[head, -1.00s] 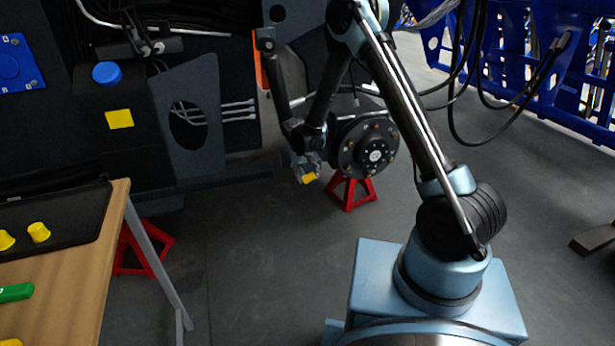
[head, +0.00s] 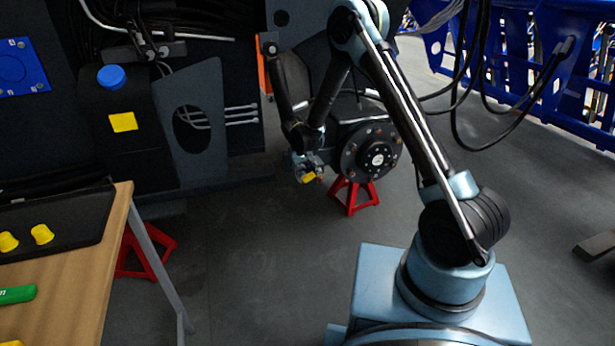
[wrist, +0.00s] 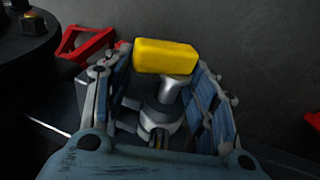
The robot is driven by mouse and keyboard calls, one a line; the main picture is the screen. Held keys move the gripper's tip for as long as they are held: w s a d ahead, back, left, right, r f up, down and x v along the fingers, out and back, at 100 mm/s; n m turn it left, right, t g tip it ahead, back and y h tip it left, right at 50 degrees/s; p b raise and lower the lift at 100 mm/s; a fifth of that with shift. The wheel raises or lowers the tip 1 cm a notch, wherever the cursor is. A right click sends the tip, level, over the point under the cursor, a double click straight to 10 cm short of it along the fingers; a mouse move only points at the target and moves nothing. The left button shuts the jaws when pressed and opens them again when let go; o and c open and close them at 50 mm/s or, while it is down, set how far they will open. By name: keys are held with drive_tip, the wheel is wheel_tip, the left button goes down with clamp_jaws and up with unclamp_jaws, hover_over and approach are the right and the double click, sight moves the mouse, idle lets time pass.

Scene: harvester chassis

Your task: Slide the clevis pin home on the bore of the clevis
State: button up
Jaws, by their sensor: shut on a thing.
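The clevis pin has a yellow block-shaped head (wrist: 165,57) and a short silver shank (wrist: 174,90) in the wrist view. My gripper (wrist: 160,72) is shut on it, with a blue-grey finger on each side. In the head view my gripper (head: 306,168) is low, left of the wheel hub, and the yellow head (head: 309,177) shows at its tip. A grey metal part, seemingly the clevis (wrist: 160,115), lies between the fingers below the shank in the wrist view. Its bore is hidden, and I cannot tell whether the shank is in it.
The round black wheel hub (head: 372,155) is close right of my gripper, above a red jack stand (head: 352,193). A wooden table (head: 85,275) with yellow caps (head: 42,235) stands at left. The dark chassis is behind. The floor (head: 260,265) in front is clear.

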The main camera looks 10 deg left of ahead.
drive_tip(key=o, duration=1.4)
drive_tip(key=shift+w, duration=0.1)
drive_tip(key=shift+c, duration=0.2)
drive_tip(key=shift+r, duration=0.1)
drive_tip(key=shift+a+r, duration=0.1)
drive_tip(key=shift+r, duration=0.2)
drive_tip(key=s+a, duration=0.6)
drive_tip(key=s, duration=0.4)
drive_tip(key=shift+s+a, duration=0.15)
drive_tip(key=shift+a, duration=0.15)
